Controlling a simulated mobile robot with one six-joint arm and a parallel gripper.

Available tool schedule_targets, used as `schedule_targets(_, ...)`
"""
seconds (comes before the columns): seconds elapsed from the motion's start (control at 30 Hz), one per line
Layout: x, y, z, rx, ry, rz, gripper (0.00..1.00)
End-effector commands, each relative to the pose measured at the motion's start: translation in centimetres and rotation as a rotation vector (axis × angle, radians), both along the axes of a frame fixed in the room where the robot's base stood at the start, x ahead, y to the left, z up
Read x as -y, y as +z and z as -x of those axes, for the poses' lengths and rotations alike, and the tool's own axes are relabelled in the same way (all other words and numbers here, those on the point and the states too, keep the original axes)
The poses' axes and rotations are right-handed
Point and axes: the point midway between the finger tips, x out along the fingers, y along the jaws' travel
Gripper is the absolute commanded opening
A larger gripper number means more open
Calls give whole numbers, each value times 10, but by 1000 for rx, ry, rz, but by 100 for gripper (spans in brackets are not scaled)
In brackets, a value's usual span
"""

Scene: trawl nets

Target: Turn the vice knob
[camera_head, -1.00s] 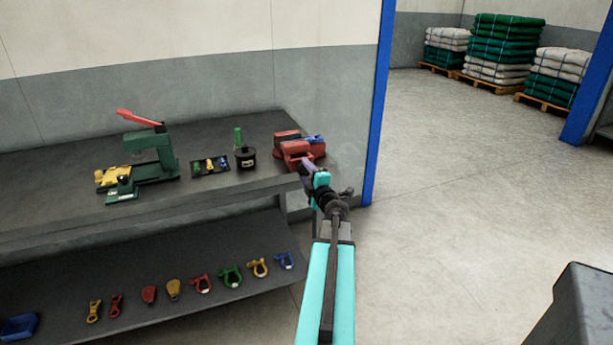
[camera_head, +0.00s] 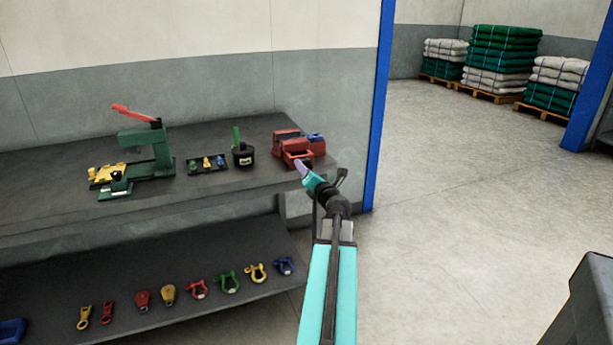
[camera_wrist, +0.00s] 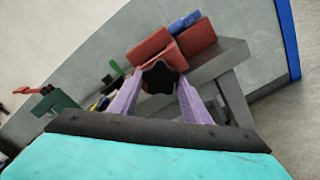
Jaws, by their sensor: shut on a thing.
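The red vice (camera_head: 292,146) stands on the right end of the workbench, with blue at its back right. In the wrist view the red vice (camera_wrist: 187,42) lies ahead, with its dark star-shaped knob (camera_wrist: 160,77) facing me. My gripper (camera_wrist: 160,88) has its two purple fingers on either side of the knob, and it is shut on the knob. In the head view my gripper (camera_head: 300,169) reaches the front of the vice, and the knob is hidden there.
The workbench (camera_head: 215,186) also bears a green press (camera_head: 150,150) with a red lever, a small tray of parts (camera_head: 207,165) and a black pot (camera_head: 243,156). Several shackles and tags lie on the lower shelf (camera_head: 190,290). Open floor lies to the right, beyond a blue post (camera_head: 380,110).

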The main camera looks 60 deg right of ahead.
Motion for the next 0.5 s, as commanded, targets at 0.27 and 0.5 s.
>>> schedule_targets(0.27, 3, -3, 1, -155, -4, 214, 21)
schedule_targets(0.5, 4, -3, 1, -291, -5, 397, 21)
